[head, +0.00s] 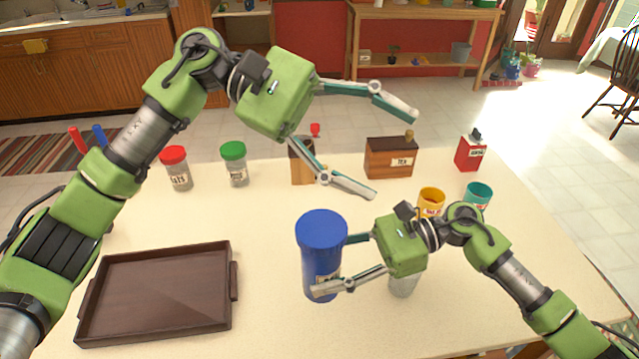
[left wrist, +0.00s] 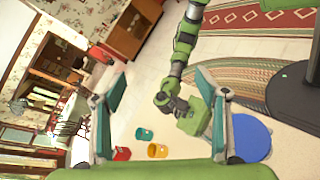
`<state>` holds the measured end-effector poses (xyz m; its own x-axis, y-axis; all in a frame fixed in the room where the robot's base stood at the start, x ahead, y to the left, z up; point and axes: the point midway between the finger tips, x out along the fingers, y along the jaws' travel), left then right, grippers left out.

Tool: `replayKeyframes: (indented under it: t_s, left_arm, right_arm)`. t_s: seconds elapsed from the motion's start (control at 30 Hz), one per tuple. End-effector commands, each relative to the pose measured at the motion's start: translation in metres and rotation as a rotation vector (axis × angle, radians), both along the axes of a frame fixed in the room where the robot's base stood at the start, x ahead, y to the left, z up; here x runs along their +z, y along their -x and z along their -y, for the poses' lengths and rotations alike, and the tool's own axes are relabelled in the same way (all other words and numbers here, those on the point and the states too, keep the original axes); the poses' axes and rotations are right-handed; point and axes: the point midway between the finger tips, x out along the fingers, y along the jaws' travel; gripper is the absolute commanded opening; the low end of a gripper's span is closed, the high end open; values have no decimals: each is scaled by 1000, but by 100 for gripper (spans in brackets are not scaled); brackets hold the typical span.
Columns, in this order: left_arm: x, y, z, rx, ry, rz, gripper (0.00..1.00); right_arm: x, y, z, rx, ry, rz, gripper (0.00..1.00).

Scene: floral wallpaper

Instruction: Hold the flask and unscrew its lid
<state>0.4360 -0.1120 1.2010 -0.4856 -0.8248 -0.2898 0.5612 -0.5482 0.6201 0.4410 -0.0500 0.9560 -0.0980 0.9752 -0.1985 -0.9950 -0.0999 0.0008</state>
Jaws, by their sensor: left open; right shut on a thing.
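The blue flask (head: 318,270) stands upright on the table at the front middle. Its wide blue lid (head: 321,228) is on top; in the left wrist view the lid (left wrist: 250,137) is partly behind a finger. My right gripper (head: 331,264) is shut on the flask's body from the right, one finger on each side, below the lid. My left gripper (head: 392,155) is open and empty, above and behind the flask, apart from the lid. Its spread fingers also frame the left wrist view.
A brown tray (head: 160,293) lies at left. Behind stand a red-lidded jar (head: 176,170), a green-lidded jar (head: 234,165), a tea box (head: 390,158) and a red box (head: 470,152). A yellow cup (head: 430,198), a teal cup (head: 478,194) and a glass (head: 403,286) are near my right arm.

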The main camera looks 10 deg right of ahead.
Motion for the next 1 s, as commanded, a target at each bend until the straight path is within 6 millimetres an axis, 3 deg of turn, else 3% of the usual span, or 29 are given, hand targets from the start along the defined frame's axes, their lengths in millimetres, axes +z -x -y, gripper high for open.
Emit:
replayKeyframes:
  t_s: [0.1,0.2,0.43,0.6,0.77,1.0]
  left_arm:
    - [-22,22,7,-137,-157,275,67]
    - [-42,27,0,-253,-297,485,67]
    - [-66,12,-37,-491,-615,853,67]
    - [-65,-2,-60,-593,-765,980,67]
    - [-68,-8,-69,-625,-817,1015,67]
    - [-101,-8,-70,-628,-817,1014,67]
  right_arm:
    - [1,0,0,0,-2,1,0]
    - [1,0,0,0,-2,1,0]
    - [1,0,0,0,-1,1,0]
    - [1,0,0,0,-2,1,0]
    - [1,0,0,0,-2,1,0]
    - [1,0,0,0,-2,1,0]
